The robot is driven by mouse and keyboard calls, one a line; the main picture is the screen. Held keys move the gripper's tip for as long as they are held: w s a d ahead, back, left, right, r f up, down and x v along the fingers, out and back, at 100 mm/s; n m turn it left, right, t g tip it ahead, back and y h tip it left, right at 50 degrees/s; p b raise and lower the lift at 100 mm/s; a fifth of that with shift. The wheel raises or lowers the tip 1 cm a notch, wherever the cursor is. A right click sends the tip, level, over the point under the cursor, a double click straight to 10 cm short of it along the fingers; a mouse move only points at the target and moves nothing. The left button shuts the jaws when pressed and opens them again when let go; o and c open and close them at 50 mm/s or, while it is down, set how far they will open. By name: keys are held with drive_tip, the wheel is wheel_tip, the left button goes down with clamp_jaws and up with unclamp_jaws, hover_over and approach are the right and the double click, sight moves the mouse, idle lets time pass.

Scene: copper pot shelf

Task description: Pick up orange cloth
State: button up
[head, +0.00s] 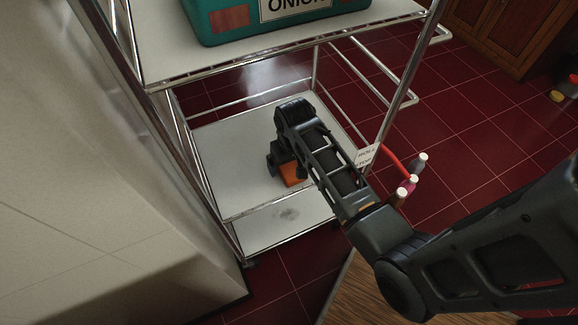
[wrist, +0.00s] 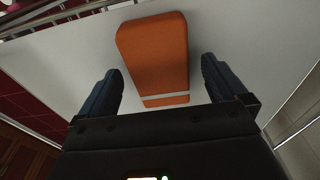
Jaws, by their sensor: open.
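The orange cloth (wrist: 155,55) looks like a folded, rounded block with a pale band near its close end. It lies on the white shelf in the wrist view. In the head view only a small part of the orange cloth (head: 291,174) shows, beside and partly behind my arm. My gripper (wrist: 158,85) is open, with one dark finger on each side of the cloth's near part. There are gaps between the fingers and the cloth, so it is not held. In the head view my gripper (head: 276,160) is over the middle shelf, its fingers mostly hidden.
The white shelf (head: 235,150) belongs to a chrome-framed cart. A higher shelf (head: 165,55) holds a teal crate (head: 270,18) labelled for onions. A lower shelf (head: 288,217) is below. Cart posts and rails stand close to my arm. Bottle-like items (head: 410,183) are at the right.

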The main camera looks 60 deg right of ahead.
sight(289, 164)
drive_tip(key=shift+f, duration=0.45)
drive_tip(key=shift+w, duration=0.1)
drive_tip(key=c, duration=1.1)
wheel_tip(289, 164, up, 10)
drive_tip(key=shift+r+p, duration=0.1)
drive_tip(key=shift+p, duration=0.55)
drive_tip(key=shift+c, duration=0.2)
